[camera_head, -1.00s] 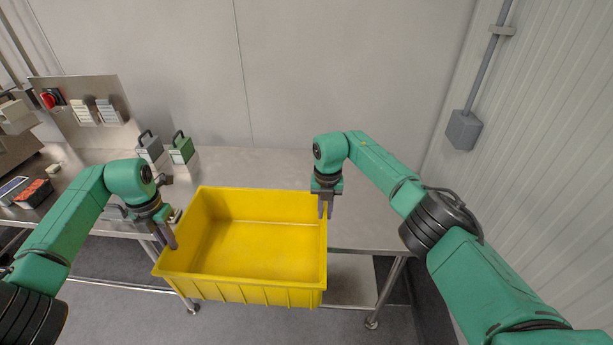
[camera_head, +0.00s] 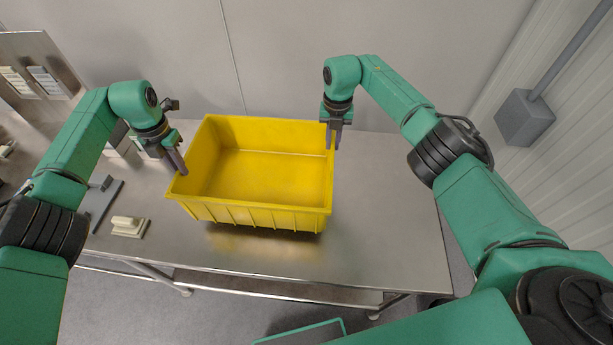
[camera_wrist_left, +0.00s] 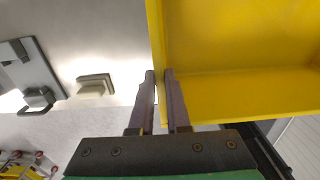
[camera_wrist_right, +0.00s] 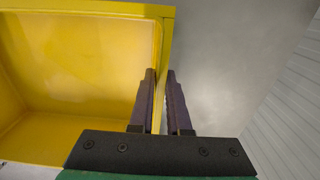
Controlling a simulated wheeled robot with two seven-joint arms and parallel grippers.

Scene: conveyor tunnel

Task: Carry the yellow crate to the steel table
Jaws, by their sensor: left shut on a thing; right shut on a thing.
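The yellow crate (camera_head: 262,217) is empty and looks roughly level over the steel table (camera_head: 390,225). A yellow reflection shows on the tabletop below its front wall; I cannot tell whether its base touches the table. My left gripper (camera_head: 183,168) is shut on the crate's left wall; in the left wrist view the fingers (camera_wrist_left: 160,78) straddle that yellow wall. My right gripper (camera_head: 333,140) is shut on the crate's right wall; in the right wrist view one finger (camera_wrist_right: 160,78) is inside and one outside. The crate's underside is hidden.
A grey plate with a handle (camera_head: 99,204) lies further left. The tabletop right of the crate is clear. A grey box (camera_head: 525,117) is on the right wall.

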